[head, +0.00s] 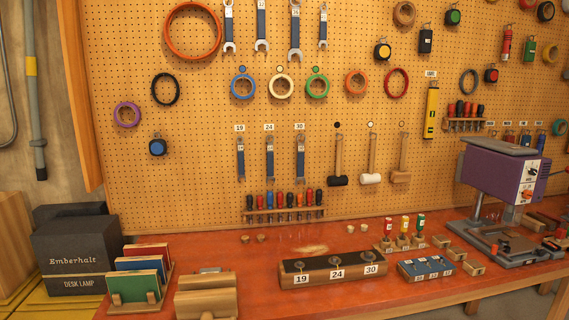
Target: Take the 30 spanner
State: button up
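The 30 spanner (300,160) hangs upright on the pegboard, under a white label reading 30. It has a dark blue handle and is the rightmost of a row of three. To its left hang the 24 spanner (270,160) and the 19 spanner (240,160), each under its own label. The lower end of the 30 spanner comes close above a rack of screwdrivers. My gripper is not in view.
A wooden block (345,280) labelled 19, 24 and 30 sits on the red bench (265,302). A screwdriver rack (285,216) is below the spanners, and mallets (371,165) hang to their right. A purple machine (495,175) stands at right.

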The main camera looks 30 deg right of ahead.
aim_at(301, 154)
jog(key=u, duration=0.4)
jog(key=i, duration=0.9)
jog(key=u, duration=0.05)
